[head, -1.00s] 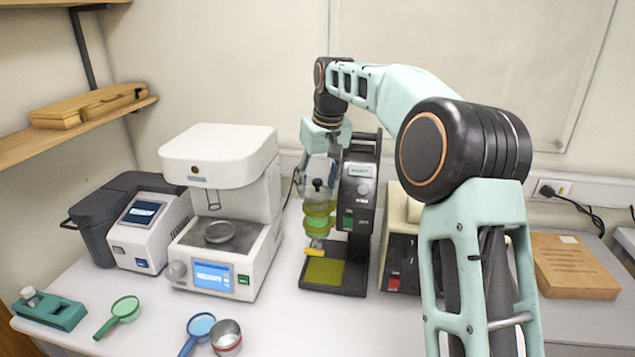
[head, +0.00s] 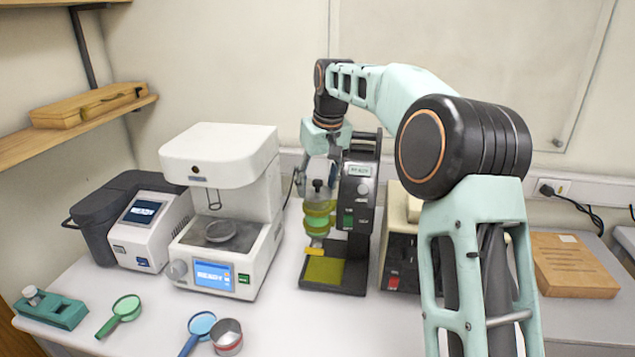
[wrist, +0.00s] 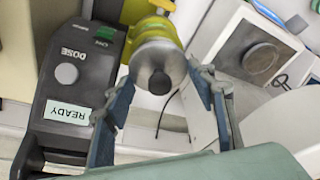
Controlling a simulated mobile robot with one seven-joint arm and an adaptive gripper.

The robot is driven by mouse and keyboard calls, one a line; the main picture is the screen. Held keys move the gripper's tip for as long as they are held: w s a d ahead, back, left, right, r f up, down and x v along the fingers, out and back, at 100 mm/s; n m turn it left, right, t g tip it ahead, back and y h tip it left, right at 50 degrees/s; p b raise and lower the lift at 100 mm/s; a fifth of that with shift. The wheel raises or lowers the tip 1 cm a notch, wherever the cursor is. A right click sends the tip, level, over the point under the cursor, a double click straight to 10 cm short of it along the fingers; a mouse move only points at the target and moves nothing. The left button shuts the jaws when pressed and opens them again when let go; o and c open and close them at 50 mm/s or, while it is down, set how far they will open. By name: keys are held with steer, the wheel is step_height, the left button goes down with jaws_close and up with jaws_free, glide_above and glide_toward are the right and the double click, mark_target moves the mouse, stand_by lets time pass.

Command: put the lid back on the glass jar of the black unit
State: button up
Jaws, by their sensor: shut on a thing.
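The black unit (head: 359,212) stands on the bench with a READY display and a green switch. Its yellow-green glass jar (head: 318,222) is at the unit's left side, above a yellow-green base plate (head: 324,270). The lid, pale with a black knob (head: 317,184), is at the jar's top; the wrist view shows the lid (wrist: 154,52) from above, with the knob toward me. My gripper (head: 322,165) points down at it. In the wrist view, my gripper's (wrist: 162,72) two fingers are shut on the lid from both sides. I cannot tell whether the lid touches the jar's rim.
A white machine (head: 222,205) stands close on the left, with a grey device (head: 140,225) beyond it. Another boxy unit (head: 400,265) is close on the right. Magnifiers (head: 201,324) and a tin (head: 227,337) lie at the front left. The bench front centre is clear.

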steer(key=o, duration=1.7)
steer(key=shift+r, duration=0.1)
steer(key=shift+r+p, duration=1.25)
steer(key=shift+p, duration=0.05)
steer(key=shift+r, duration=2.15)
steer(key=shift+c, duration=0.2)
jaws_close()
